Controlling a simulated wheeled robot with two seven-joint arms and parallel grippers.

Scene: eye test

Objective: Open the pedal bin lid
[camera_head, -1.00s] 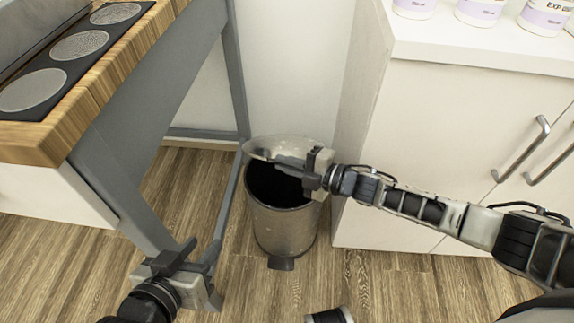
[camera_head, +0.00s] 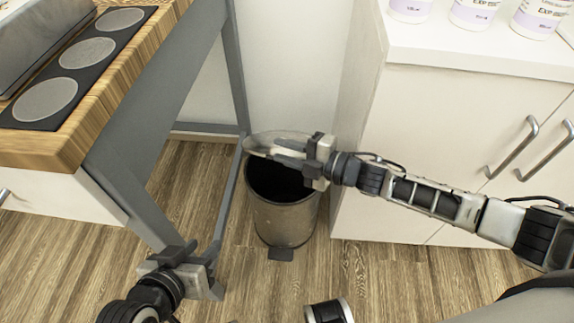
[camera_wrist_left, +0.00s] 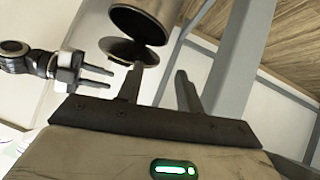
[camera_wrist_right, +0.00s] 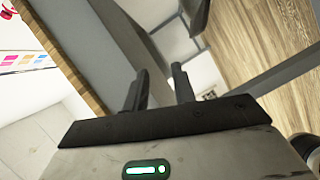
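The pedal bin (camera_head: 284,222) is a metal cylinder standing on the floor between the table frame and the white cabinet. Its round lid (camera_head: 262,141) is raised at the back, and the dark inside shows. The pedal (camera_head: 281,254) is at the front base. My right gripper (camera_head: 276,151) is over the rim at the lid; its fingers are apart with nothing between them, though contact with the lid cannot be told. The left wrist view shows the bin (camera_wrist_left: 148,14) and raised lid (camera_wrist_left: 120,48). My left gripper (camera_wrist_left: 159,70) is open and empty, low at the left front.
A wood-topped table (camera_head: 62,150) with grey legs stands left of the bin. A white cabinet (camera_head: 440,120) with metal handles stands close on the right, with white tubs (camera_head: 475,12) on top. The wooden floor (camera_head: 190,185) in front is mostly clear.

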